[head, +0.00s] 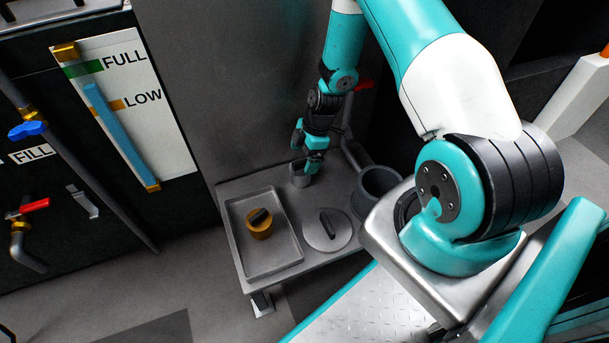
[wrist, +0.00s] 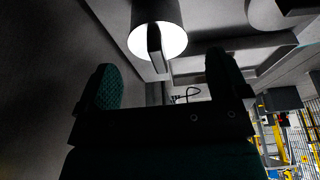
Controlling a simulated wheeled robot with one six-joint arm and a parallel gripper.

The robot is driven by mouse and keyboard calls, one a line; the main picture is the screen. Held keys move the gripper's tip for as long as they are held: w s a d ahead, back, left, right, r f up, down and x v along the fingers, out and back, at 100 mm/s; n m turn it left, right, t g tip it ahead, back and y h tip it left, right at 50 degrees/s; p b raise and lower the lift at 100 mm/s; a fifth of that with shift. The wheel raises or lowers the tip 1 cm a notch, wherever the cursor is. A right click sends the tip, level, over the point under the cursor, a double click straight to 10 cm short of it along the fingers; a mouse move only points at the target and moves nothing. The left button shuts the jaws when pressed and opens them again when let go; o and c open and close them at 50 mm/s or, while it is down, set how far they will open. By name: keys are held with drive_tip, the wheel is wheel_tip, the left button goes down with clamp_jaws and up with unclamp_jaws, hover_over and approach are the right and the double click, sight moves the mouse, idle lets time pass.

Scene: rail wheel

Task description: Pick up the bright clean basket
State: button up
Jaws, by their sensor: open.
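A small grey metal cylinder (head: 298,174), which looks like the bright clean basket, stands at the back left of the metal shelf. In the wrist view the basket (wrist: 155,12) shows a brightly lit round end with a flat upright handle tab on it. My gripper (head: 311,168) is over the cylinder's right side in the head view and partly hides it. In the wrist view my gripper (wrist: 166,78) is open, with one finger on each side of the tab's line. The tab points in between the fingers; I cannot tell whether they touch it.
A shallow tray (head: 236,233) holds an orange-brown round piece (head: 259,225) with a dark handle. A flat round lid (head: 327,230) with a bar handle lies beside the tray. A dark open pot (head: 378,187) stands at the right. A wall rises close behind the shelf.

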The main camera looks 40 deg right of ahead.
sight(300, 168)
drive_tip(key=b+x, duration=0.3)
drive_tip(key=x, duration=0.2)
drive_tip(key=shift+a+f, duration=0.15)
drive_tip(key=shift+f, duration=0.15)
drive_tip(key=shift+r, duration=0.1)
drive_tip(key=c, duration=1.1)
